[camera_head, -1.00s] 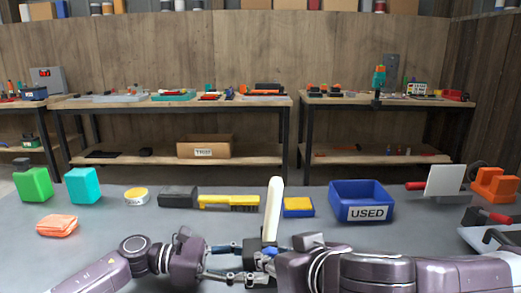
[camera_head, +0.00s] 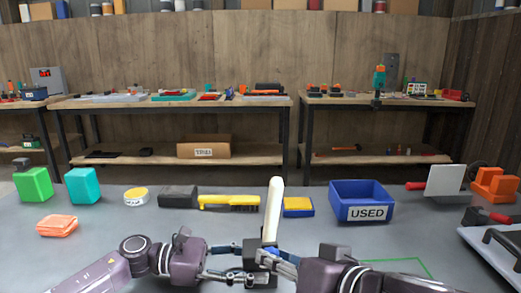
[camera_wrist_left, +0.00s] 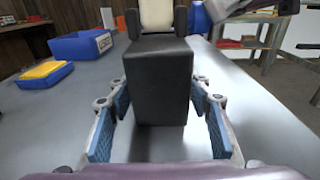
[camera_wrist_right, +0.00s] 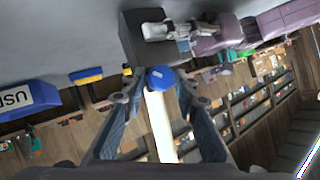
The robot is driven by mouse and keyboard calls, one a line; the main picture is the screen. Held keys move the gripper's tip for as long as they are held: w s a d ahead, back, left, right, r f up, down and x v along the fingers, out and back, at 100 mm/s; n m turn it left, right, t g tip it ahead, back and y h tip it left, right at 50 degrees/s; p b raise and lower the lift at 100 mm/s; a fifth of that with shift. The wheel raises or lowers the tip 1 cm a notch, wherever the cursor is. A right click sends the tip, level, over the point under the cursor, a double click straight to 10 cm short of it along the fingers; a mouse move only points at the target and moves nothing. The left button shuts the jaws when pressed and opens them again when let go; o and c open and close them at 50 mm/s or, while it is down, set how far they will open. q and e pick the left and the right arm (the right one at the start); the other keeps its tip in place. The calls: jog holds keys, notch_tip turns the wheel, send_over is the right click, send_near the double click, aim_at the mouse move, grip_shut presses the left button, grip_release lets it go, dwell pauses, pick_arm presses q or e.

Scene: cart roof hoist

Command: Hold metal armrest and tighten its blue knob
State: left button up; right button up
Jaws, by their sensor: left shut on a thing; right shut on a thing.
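The armrest stands upright at the front middle of the table. It has a cream bar (camera_head: 273,205) over a dark block-like base (camera_wrist_left: 160,85), with a blue knob (camera_wrist_right: 161,77) on its side. My left gripper (camera_head: 258,277) is shut on the dark base; its blue-padded fingers flank the block in the left wrist view. My right gripper (camera_wrist_right: 160,85) is shut on the blue knob, which sits between its fingertips in the right wrist view. The knob also shows in the left wrist view (camera_wrist_left: 200,18). In the head view the fingers partly hide knob and base.
A blue USED bin (camera_head: 361,202), a yellow-and-blue sponge-like block (camera_head: 298,207) and a yellow brush (camera_head: 230,201) lie behind the armrest. Green (camera_head: 33,184) and teal (camera_head: 82,185) blocks stand left. A green outline (camera_head: 400,263) marks the table at right, before a grey case (camera_head: 497,245).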

pick_arm(q)
jog(key=shift+s+d+r, duration=0.15)
pick_arm(e)
jog(key=shift+s+a+f, duration=0.15)
jog(key=shift+s+f, duration=0.05)
jog(key=shift+f, duration=0.15)
jog(key=shift+m+y, duration=0.6)
jog(key=shift+y, duration=0.2)
jog(key=o, duration=0.9)
jog(key=shift+o, duration=0.2)
jog(key=shift+w, duration=0.2)
